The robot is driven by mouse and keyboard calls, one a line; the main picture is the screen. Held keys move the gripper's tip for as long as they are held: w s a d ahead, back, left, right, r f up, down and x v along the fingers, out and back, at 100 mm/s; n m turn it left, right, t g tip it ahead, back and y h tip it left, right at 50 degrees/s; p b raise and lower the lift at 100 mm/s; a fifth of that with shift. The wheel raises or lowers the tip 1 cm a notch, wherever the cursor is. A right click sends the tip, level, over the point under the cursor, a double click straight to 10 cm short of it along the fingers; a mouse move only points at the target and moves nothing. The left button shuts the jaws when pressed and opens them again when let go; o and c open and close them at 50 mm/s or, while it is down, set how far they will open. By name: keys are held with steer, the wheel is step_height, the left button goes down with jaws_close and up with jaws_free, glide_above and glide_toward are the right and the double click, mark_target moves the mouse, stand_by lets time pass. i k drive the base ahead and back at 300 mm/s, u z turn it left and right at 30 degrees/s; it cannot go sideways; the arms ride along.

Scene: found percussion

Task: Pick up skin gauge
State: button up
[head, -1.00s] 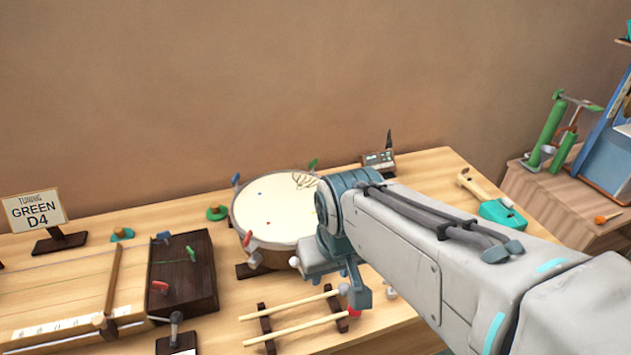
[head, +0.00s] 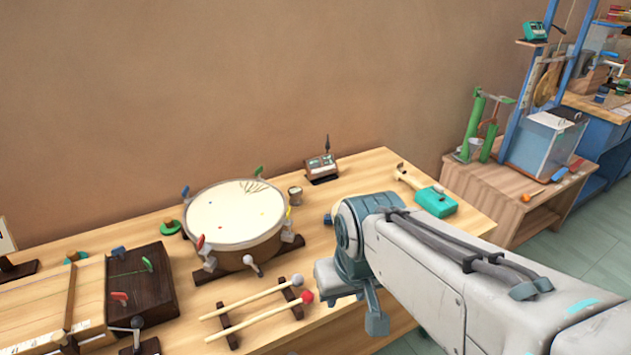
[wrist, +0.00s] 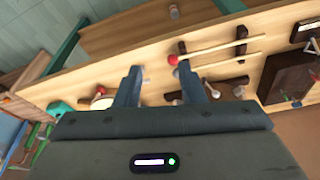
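My gripper (wrist: 160,72) is open and empty in the wrist view, its two blue-grey fingers apart and pointing over the table. In the head view my gripper (head: 374,318) hangs over the table's right front part, right of the mallets. I cannot tell for certain which thing is the skin gauge. A small grey-brown cup-like piece (head: 295,196) stands just right of the drum (head: 236,215). A small pale piece (wrist: 145,73) shows by the left fingertip in the wrist view, too small to make out.
Two mallets (head: 262,309) lie on dark rests before the drum. A small device with an antenna (head: 321,167) stands behind. A teal tool (head: 436,202) lies at the table's right end. A dark pegged box (head: 143,285) stands left. The wooden table (head: 385,168) has bare room at the back right.

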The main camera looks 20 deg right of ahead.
mark_target(294, 192)
steer(key=z, duration=0.15)
steer(key=i, duration=0.3)
steer(key=u, duration=0.1)
steer(key=k, duration=1.25)
steer(key=z, duration=0.8)
steer(key=i, duration=1.1)
steer(key=u, duration=0.45)
steer(key=i, duration=0.8)
steer(key=u, duration=0.85)
